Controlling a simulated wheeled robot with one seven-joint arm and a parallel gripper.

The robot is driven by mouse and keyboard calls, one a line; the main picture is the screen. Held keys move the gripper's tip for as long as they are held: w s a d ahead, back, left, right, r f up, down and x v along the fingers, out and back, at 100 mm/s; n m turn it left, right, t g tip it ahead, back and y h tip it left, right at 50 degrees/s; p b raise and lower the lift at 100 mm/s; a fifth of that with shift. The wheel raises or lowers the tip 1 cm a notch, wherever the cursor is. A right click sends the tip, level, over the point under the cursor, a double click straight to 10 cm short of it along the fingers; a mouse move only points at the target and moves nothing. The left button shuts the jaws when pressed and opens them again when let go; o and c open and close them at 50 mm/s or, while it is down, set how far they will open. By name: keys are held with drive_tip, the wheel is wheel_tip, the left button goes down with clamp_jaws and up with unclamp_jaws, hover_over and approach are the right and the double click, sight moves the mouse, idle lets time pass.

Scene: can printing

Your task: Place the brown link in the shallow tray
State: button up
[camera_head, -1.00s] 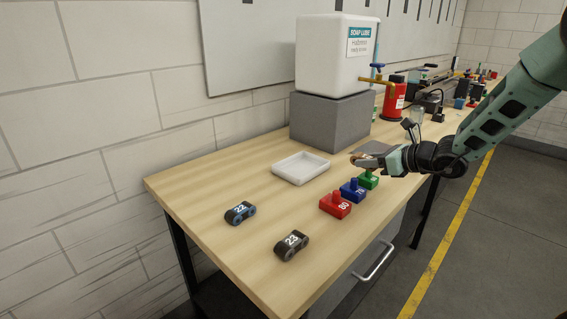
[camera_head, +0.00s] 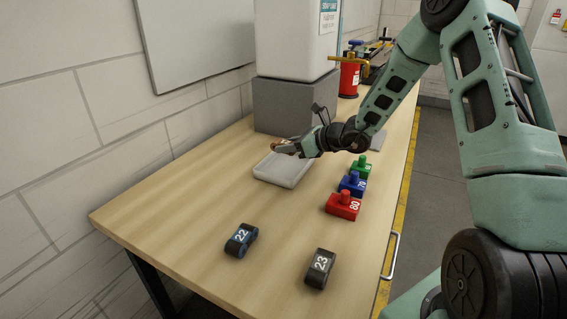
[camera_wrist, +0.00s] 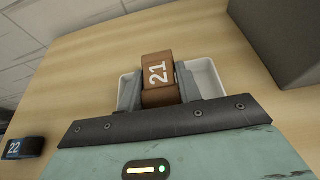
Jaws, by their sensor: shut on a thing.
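The brown link (camera_wrist: 158,70), marked 21, is held between the fingers of my gripper (camera_wrist: 160,88) in the wrist view. In the head view only a small bit of it shows at the tip of my gripper (camera_head: 288,148). My gripper is shut on the link, over the far part of the shallow tray (camera_head: 282,172). The tray is white and empty where it shows. In the wrist view the tray (camera_wrist: 208,78) lies behind and below the link, its middle hidden by the link and fingers.
Two dark links, 22 (camera_head: 241,240) and 23 (camera_head: 320,268), lie on the table's near part. Red (camera_head: 343,206), blue (camera_head: 352,184) and green (camera_head: 361,167) knobbed blocks stand right of the tray. A grey block (camera_head: 290,105) under a white tank (camera_head: 290,40) stands behind the tray.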

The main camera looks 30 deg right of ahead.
sight(288, 169)
drive_tip(key=shift+f, duration=2.9)
drive_tip(key=shift+f, duration=0.15)
drive_tip(key=o, duration=1.1)
